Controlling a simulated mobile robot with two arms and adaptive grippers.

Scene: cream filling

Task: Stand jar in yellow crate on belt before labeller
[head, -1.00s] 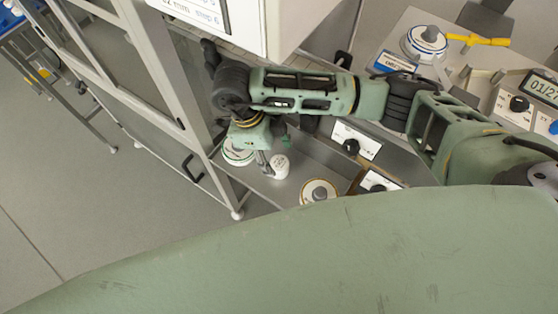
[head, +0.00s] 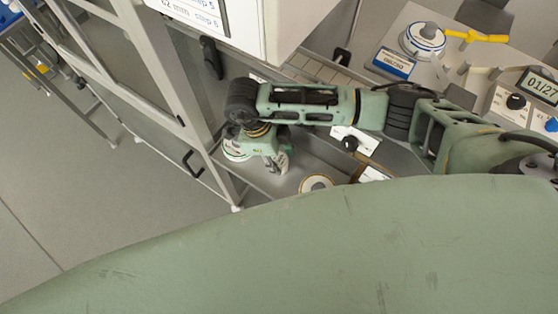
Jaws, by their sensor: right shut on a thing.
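My right gripper (head: 275,164) points down over a grey metal surface (head: 262,184) at the centre. It is shut on a small white jar (head: 284,160), which the fingers mostly hide. Whether the jar touches the surface I cannot tell. A white round lid or disc with a green edge (head: 236,153) shows just left of the gripper. I cannot make out a yellow crate; only a small yellow patch (head: 42,69) shows on the far-left stand. Which part is the labeller or its belt is not clear. My left gripper is not in view.
A round cream disc with a gold rim (head: 316,183) lies right of the gripper. A metal frame post (head: 165,75) stands left of it, and a white cabinet (head: 265,30) hangs above. Open floor lies left.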

